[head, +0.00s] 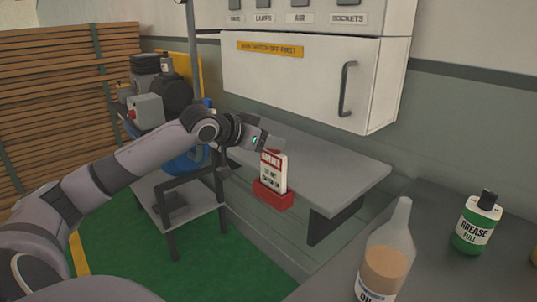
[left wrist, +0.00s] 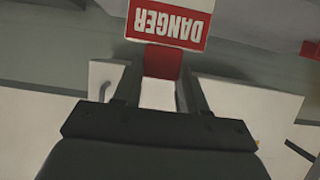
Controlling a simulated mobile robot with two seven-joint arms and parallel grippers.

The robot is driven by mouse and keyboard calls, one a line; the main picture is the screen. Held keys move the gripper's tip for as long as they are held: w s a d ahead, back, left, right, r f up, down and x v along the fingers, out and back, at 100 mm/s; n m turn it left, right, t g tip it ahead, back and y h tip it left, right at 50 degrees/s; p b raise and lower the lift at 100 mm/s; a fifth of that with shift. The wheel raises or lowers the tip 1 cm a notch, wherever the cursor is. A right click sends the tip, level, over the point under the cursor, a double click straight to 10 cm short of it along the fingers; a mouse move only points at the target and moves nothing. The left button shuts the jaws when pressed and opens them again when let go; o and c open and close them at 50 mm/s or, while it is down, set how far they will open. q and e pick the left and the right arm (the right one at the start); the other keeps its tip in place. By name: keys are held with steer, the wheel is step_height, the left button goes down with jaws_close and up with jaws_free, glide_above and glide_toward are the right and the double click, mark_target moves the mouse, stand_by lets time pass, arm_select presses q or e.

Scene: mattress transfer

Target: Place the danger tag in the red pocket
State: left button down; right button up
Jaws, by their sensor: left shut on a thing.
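The danger tag (head: 273,173) is a white card with a red header. My left gripper (head: 266,146) is at its top end and shut on it. In the left wrist view the tag (left wrist: 170,22) shows upside down beyond the fingers of my left gripper (left wrist: 160,80). My right gripper is not in view.
A white cabinet (head: 305,75) with a handle hangs above the bench (head: 330,172). A clear bottle (head: 386,262) and a green grease bottle (head: 477,224) stand on the near right counter. A small grey table (head: 185,203) stands left of the bench on a green floor.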

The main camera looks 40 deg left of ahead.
mark_target(270, 152)
arm_select(q)
step_height(270, 152, down, 3)
steer(key=shift+f, duration=0.2)
steer(key=c, duration=0.6)
jaws_free()
steer(key=shift+r, duration=0.1)
